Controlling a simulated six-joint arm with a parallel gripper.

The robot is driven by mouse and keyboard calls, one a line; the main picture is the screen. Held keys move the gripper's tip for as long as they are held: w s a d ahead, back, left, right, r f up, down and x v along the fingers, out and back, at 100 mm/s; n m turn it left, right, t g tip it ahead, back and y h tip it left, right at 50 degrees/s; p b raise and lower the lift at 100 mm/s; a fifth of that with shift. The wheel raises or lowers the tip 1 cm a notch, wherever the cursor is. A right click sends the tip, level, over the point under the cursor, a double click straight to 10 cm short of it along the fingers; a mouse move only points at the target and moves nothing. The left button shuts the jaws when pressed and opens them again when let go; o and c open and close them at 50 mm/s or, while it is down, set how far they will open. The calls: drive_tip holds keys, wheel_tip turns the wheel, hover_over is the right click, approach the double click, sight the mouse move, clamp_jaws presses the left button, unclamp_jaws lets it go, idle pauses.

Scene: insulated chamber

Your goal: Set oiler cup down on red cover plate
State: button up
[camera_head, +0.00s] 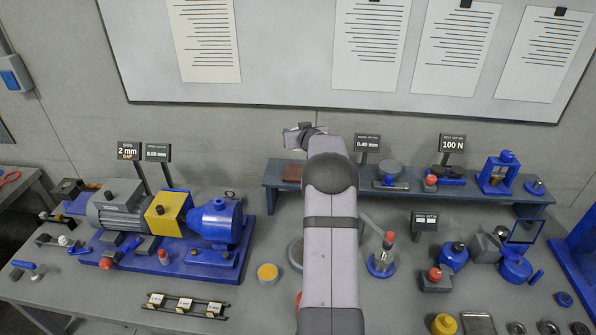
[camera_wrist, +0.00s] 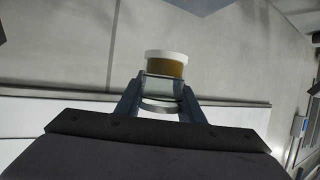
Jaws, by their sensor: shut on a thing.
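In the wrist view, my gripper (camera_wrist: 160,90) is shut on the oiler cup (camera_wrist: 165,68), a small clear cup with an amber band and a white rim, held between both fingers. In the head view, my gripper (camera_head: 300,134) is raised at the back, above the left end of the blue shelf; the cup cannot be made out clearly there. A dull red plate (camera_head: 292,172), which looks like the red cover plate, lies on the left end of that shelf, below my gripper and partly hidden by my arm. The plate does not show in the wrist view.
The blue shelf (camera_head: 450,196) also bears a grey round part (camera_head: 390,168), small signs and a blue press frame (camera_head: 497,172). A motor and blue pump (camera_head: 215,222) stand at left. A red-tipped blue stand (camera_head: 383,258) is right of my arm. The wall is close behind.

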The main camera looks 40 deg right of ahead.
drive_tip(key=b, duration=0.1)
hover_over(296, 166)
wheel_tip(296, 166, down, 5)
drive_tip(key=shift+w+f, duration=0.1)
drive_tip(key=shift+f, duration=2.3)
drive_tip(key=shift+f, duration=0.15)
drive_tip(key=o, duration=1.3)
drive_tip(key=shift+c, duration=0.2)
drive_tip(key=b+v, duration=0.3)
drive_tip(key=v, duration=0.9)
drive_tip(key=shift+r+b, duration=0.2)
drive_tip(key=shift+b, duration=0.2)
